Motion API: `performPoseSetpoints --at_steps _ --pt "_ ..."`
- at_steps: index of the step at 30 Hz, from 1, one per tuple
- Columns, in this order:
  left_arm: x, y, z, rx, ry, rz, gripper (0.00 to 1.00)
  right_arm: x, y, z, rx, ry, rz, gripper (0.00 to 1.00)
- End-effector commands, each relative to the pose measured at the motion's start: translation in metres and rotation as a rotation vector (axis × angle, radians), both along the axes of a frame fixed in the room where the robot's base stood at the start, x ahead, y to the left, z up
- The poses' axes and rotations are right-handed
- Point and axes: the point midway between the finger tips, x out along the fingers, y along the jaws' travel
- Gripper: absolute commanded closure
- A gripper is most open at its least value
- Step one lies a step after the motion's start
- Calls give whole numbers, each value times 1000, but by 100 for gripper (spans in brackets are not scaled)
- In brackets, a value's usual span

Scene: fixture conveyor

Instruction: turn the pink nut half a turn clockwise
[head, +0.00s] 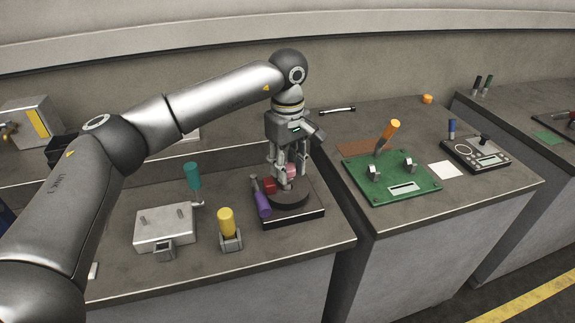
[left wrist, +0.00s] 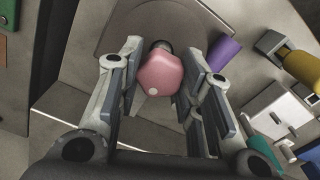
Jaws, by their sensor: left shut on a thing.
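The pink nut (left wrist: 160,72) shows between the two fingers of my left gripper in the left wrist view. It has a flat-sided outline and a small pale dot near its lower edge. A dark stud end (left wrist: 163,46) shows just beyond it. In the head view my left gripper (head: 289,174) points straight down over the dark round base (head: 290,200) of a fixture. There the fingers mostly hide the nut (head: 291,170). The fingers are shut on the nut from both sides. My right gripper is in neither view.
A purple-handled tool (head: 262,204) and a red part (head: 269,186) sit close beside the gripper on the fixture. A yellow-capped piece (head: 227,222), a grey box (head: 165,228) and a teal handle (head: 193,176) stand to the left. A green board (head: 393,180) lies on the bench to the right.

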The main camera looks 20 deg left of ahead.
Motion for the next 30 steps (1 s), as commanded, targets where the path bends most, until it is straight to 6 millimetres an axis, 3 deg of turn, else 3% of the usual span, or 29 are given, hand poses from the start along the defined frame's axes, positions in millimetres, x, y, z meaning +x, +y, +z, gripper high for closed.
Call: performPoseSetpoints --at_steps 16,17,21,30 --pt "1 0 2 -3 -6 -25 90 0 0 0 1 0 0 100" --pt "1 0 2 -3 -6 -25 65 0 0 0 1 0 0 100" --pt "1 0 2 -1 -4 -25 47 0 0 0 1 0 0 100" --pt "0 0 1 0 -2 -26 45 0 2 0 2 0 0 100"
